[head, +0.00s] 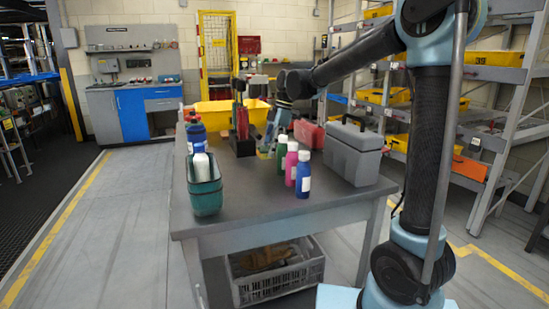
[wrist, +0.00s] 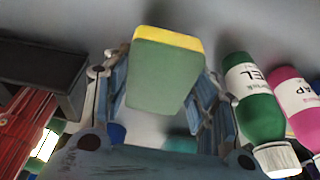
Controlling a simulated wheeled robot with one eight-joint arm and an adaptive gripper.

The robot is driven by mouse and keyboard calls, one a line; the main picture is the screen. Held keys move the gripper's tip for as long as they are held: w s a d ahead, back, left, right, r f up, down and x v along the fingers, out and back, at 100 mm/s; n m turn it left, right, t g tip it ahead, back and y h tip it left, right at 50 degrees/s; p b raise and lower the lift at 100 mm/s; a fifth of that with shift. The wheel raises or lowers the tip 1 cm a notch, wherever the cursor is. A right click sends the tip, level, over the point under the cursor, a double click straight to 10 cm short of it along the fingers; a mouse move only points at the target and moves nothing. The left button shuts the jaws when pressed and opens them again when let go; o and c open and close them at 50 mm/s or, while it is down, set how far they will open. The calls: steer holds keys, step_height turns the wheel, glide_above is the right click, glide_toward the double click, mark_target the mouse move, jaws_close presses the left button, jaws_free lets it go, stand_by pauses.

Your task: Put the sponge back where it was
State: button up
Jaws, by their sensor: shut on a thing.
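The sponge (wrist: 166,68) is a block with a green face and a yellow edge, in the middle of the wrist view. My gripper (wrist: 157,88) is shut on it, with one blue-grey finger on each side. In the head view my gripper is at the far side of the grey table (head: 240,222), largely hidden by my arm and the things around it. I cannot make out the sponge clearly there. The frames do not mark the sponge's earlier place.
A teal caddy (head: 205,198), yellow bin (head: 215,115), red-and-black object (head: 241,135) and grey toolbox (head: 353,155) stand around. The front middle is clear.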

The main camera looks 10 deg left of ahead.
steer(key=shift+f, duration=1.6)
steer(key=shift+f, duration=0.1)
steer(key=o, duration=0.9)
steer(key=shift+o, duration=0.2)
steer(key=v, duration=1.2)
steer(key=shift+a, duration=0.1)
